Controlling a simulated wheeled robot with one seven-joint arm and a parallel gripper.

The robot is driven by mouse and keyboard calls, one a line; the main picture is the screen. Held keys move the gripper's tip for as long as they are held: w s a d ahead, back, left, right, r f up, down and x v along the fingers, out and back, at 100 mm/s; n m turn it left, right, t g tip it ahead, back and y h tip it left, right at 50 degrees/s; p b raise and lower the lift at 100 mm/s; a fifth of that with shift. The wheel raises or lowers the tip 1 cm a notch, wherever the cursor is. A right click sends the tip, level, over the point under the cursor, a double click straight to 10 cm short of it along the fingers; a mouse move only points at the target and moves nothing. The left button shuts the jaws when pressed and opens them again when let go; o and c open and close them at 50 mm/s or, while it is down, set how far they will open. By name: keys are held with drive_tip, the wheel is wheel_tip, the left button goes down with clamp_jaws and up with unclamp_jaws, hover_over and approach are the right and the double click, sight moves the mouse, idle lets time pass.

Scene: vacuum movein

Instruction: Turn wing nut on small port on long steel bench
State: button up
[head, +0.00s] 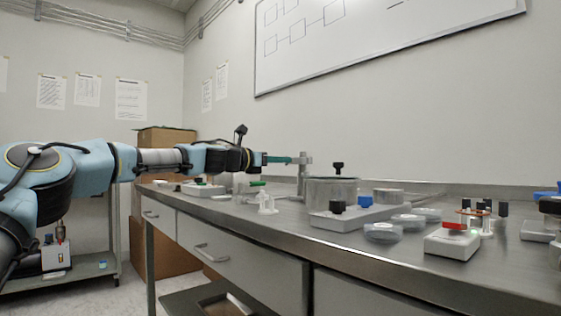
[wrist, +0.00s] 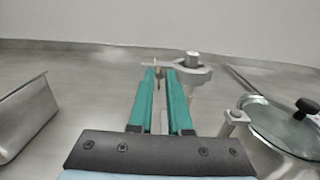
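The small port (wrist: 192,72) is a grey metal clamp-like fitting with a round cap on an upright post. Its thin arm reaches left across my fingertips in the wrist view. In the head view the port (head: 303,172) stands as a steel post on the long steel bench (head: 400,262). My gripper (wrist: 160,74) has two green fingers, parallel with a narrow gap between them. A small dark piece (wrist: 159,80), perhaps the wing nut, shows between the fingertips; I cannot tell whether they touch it. In the head view my gripper (head: 285,160) is level and reaches the post from the left.
A lidded metal chamber (wrist: 290,125) stands close right of my gripper. A metal box (wrist: 25,115) is at the left. In the head view a white stand (head: 266,203), glass dishes (head: 383,232) and a white device (head: 452,243) occupy the bench. A wall rises behind.

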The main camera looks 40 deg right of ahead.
clamp_jaws()
drive_tip(key=shift+m, duration=0.3)
drive_tip(key=shift+s+f+m+b, duration=0.15)
drive_tip(key=shift+m+b, duration=2.6)
drive_tip(key=shift+m, duration=5.05)
drive_tip(key=shift+w+f+m+b, duration=0.15)
drive_tip(key=shift+m+b, duration=2.6)
drive_tip(key=shift+m, duration=5.05)
drive_tip(key=shift+s, duration=0.1)
